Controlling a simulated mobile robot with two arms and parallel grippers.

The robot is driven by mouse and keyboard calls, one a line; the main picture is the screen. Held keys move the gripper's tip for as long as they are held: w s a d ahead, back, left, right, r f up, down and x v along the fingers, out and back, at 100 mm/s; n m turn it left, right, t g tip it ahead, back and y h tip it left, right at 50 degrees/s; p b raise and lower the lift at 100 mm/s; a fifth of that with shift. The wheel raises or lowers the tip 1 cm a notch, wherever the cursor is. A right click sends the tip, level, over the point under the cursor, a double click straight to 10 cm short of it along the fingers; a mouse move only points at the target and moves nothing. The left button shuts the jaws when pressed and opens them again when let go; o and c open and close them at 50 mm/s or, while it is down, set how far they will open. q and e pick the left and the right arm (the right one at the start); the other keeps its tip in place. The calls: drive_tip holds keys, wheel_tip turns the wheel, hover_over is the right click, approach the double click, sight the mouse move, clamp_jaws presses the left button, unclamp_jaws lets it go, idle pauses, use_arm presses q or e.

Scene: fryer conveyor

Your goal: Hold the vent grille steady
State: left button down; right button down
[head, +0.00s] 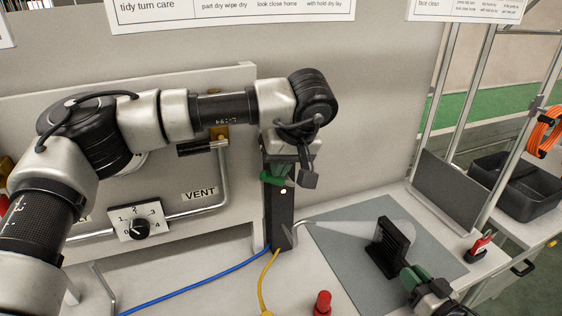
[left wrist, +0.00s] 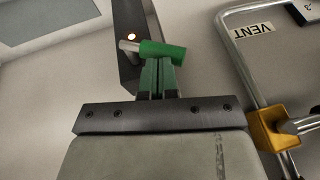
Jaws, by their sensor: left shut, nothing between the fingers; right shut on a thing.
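The vent grille (head: 388,248) is a dark, ribbed block standing upright over a grey mat (head: 345,280). My right gripper (head: 408,272) is shut on its lower right edge. My left gripper (head: 277,172) is shut and empty, at the upper part of a black post (head: 279,222). In the left wrist view its green fingertips (left wrist: 158,70) are together, right up against a green lever handle (left wrist: 162,50) on the post. I cannot tell how firmly they touch. A pale, see-through jet (head: 350,228) spreads from a nozzle at the post's base towards the grille.
A panel with a VENT label (head: 200,194) and a dial (head: 138,226) stands at left. Blue and yellow hoses run from the post. A red knob (head: 322,303) is at the front; a red-and-green tool (head: 480,246) and black bins (head: 515,185) are at right.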

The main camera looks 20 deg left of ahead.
use_arm(q)
drive_tip(key=shift+s+a+f+n+t+h, duration=0.3)
drive_tip(key=shift+a+f+t+h, duration=0.3)
drive_tip(key=shift+h, duration=0.4)
drive_tip(key=shift+s+f, duration=0.1)
drive_tip(key=shift+f, duration=0.25)
drive_tip(key=shift+d, duration=0.1)
drive_tip(key=shift+w+d+r, duration=0.4)
drive_tip(key=shift+d+r, duration=0.2)
drive_tip(key=shift+r, duration=0.2)
drive_tip(key=v, duration=1.2)
drive_tip(key=shift+w+d+r, duration=0.2)
drive_tip(key=shift+d+r, duration=0.1)
drive_tip(key=shift+r, duration=0.15)
drive_tip(key=shift+d+f, duration=0.1)
